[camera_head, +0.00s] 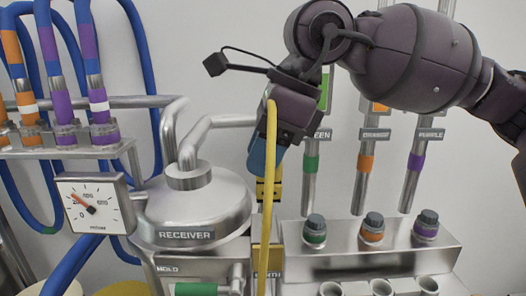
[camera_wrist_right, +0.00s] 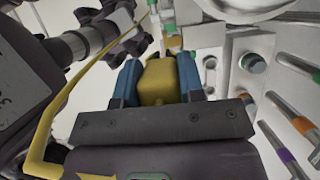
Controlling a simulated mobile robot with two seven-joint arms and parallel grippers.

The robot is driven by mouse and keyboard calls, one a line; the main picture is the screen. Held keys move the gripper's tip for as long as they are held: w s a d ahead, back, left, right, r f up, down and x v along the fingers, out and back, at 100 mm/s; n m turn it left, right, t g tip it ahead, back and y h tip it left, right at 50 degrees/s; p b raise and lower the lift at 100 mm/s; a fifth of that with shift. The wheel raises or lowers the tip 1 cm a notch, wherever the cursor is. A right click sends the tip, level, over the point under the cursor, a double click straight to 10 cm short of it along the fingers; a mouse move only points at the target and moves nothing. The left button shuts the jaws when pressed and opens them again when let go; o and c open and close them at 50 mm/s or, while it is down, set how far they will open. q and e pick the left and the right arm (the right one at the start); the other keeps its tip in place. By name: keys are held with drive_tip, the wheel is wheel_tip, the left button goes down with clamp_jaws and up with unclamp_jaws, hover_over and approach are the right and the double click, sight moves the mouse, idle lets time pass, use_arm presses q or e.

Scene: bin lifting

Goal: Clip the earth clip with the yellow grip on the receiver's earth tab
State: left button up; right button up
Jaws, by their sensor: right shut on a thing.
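My right gripper (camera_head: 262,158) hangs fingers-down just right of the receiver (camera_head: 195,215), a round steel vessel. It is shut on the yellow grip of the earth clip (camera_head: 263,190). In the right wrist view the yellow grip (camera_wrist_right: 160,82) sits between the two blue fingers of my right gripper (camera_wrist_right: 159,68). A yellow cable (camera_head: 267,225) runs down in front of the gripper. A partly covered label (camera_head: 270,272) stands below, behind the cable. I cannot make out the earth tab or whether the clip's jaws touch it. My left gripper is not in view.
A steel block (camera_head: 350,262) with green, orange and purple ringed knobs stands to the right, below matching banded pipes. A gauge (camera_head: 95,203) is at the left of the receiver. Blue hoses and banded fittings fill the far left. Pipes run above the receiver.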

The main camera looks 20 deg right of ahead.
sight(264, 183)
drive_tip(key=shift+s+f, duration=0.15)
drive_tip(key=shift+f, duration=0.35)
wheel_tip(264, 183, down, 2)
drive_tip(key=shift+f+b, duration=0.1)
drive_tip(key=shift+b, duration=0.55)
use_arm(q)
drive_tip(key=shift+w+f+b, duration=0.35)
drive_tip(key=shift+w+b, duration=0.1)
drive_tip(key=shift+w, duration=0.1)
use_arm(e)
drive_tip(key=shift+f, duration=0.8)
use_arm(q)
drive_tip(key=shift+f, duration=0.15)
use_arm(e)
drive_tip(key=shift+r, duration=0.15)
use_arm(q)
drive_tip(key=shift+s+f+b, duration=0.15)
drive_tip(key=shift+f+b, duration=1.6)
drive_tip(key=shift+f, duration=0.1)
use_arm(e)
drive_tip(key=shift+f, duration=1.55)
